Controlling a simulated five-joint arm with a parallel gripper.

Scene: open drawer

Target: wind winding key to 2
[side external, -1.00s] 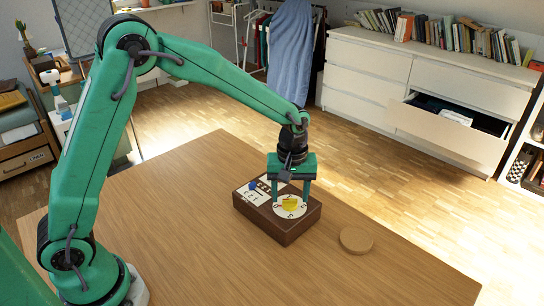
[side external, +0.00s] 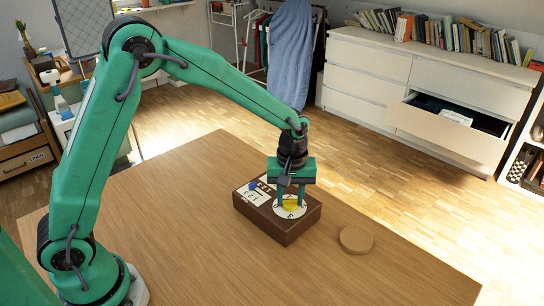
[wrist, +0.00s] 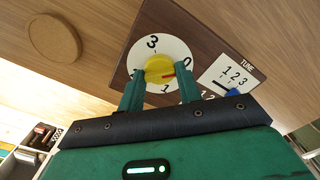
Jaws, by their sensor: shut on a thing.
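The winding key (side external: 290,203) is a yellow knob on a round white dial (wrist: 178,49) on top of a brown wooden box (side external: 287,231). The numerals 3, 0 and 1 show; the place of the 2 is largely hidden by the left finger. My gripper (side external: 290,200) is down at the dial from above and shut on the key, one finger on each side. It also shows in the wrist view (wrist: 160,76).
Beside the dial, the box has a white TUNE panel (wrist: 228,70) with a blue slider (wrist: 233,93). A round cork disc (side external: 356,240) lies on the table (side external: 180,240) to the right of the box. The table around them is clear.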

